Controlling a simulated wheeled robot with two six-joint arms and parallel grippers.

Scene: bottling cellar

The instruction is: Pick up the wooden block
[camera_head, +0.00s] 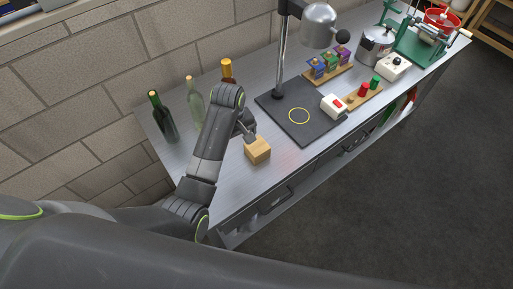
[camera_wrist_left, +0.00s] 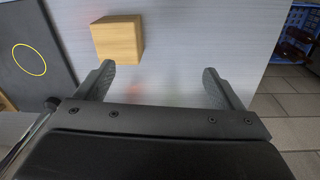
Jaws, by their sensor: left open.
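The wooden block (camera_head: 258,152) is a light tan cube on the metal bench, near its front edge. It also shows in the left wrist view (camera_wrist_left: 117,40), beyond the fingertips and nearer the left finger. My left gripper (camera_head: 247,133) is just behind the block in the head view, partly hidden by its own arm. In the left wrist view the left gripper (camera_wrist_left: 158,80) has its fingers wide apart, with only bench top between them. The block is not between the fingers. I cannot tell if a finger touches it. My right gripper is not in view.
Bottles (camera_head: 162,117) stand on the bench to the left, beside my arm. A dark plate with a yellow ring (camera_head: 299,116) and a metal press column (camera_head: 281,60) lie right of the block. A white box with a red switch (camera_head: 333,105) stands beyond. The bench front is clear.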

